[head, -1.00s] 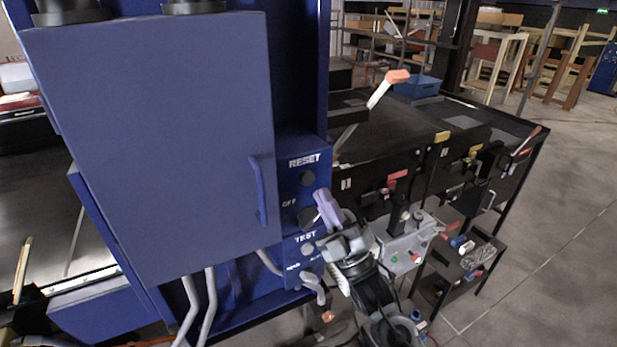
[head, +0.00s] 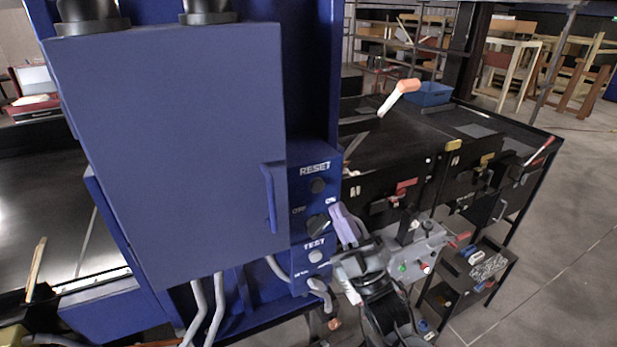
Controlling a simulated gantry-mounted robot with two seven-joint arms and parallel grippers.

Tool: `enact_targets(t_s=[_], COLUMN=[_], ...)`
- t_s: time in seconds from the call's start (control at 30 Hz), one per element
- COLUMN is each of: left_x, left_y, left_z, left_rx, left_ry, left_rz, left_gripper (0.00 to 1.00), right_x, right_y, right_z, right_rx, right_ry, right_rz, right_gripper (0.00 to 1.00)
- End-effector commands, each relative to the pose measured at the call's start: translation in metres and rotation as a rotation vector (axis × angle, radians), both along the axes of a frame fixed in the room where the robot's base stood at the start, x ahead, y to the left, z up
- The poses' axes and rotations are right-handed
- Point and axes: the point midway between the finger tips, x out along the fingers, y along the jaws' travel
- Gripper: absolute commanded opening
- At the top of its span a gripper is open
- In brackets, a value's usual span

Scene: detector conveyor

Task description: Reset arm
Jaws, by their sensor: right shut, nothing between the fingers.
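My right gripper (head: 341,215) is shut and empty, its pale purple fingers pressed together. It is just right of the blue control panel (head: 298,235), beside the OFF/ON knob (head: 317,224). The fingertips look close to the panel's right edge; I cannot tell if they touch it. The black RESET knob (head: 318,185) is above the fingertips. The light TEST knob (head: 316,256) is below and left of them. My left gripper is not in view.
A large blue cabinet door (head: 180,150) with a handle (head: 269,198) fills the left. A dark conveyor table (head: 400,150) with red and yellow clamps stands behind and right of the gripper. A blue bin (head: 430,94) sits at its back. Open floor (head: 570,220) lies at right.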

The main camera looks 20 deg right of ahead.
Motion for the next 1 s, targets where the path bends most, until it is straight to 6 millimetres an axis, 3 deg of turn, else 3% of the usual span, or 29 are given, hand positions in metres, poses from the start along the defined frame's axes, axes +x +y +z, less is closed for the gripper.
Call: enact_targets(t_s=[0.13,0.27,0.47,0.6,0.7,0.83,1.0], left_x=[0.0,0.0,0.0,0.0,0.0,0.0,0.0], left_y=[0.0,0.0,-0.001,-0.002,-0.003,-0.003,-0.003], left_z=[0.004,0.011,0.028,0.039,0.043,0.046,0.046], left_rx=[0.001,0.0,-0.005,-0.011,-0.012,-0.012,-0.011], left_ry=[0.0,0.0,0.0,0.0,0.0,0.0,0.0], left_rz=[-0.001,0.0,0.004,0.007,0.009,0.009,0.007], left_gripper=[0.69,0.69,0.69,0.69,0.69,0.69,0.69], right_x=[-0.002,-0.013,-0.066,-0.114,-0.15,-0.199,-0.248], right_y=[0.001,0.001,-0.001,-0.006,-0.011,-0.017,-0.026], right_z=[-0.026,-0.075,-0.156,-0.224,-0.261,-0.293,-0.308], right_rx=[0.003,0.028,0.112,0.219,0.301,0.402,0.517], right_ry=[0.054,0.158,0.451,0.862,1.134,1.447,1.743], right_rz=[0.001,-0.001,-0.013,-0.036,-0.066,-0.129,-0.237], right_gripper=[0.0,0.0,0.0,0.0,0.0,0.0,0.0])
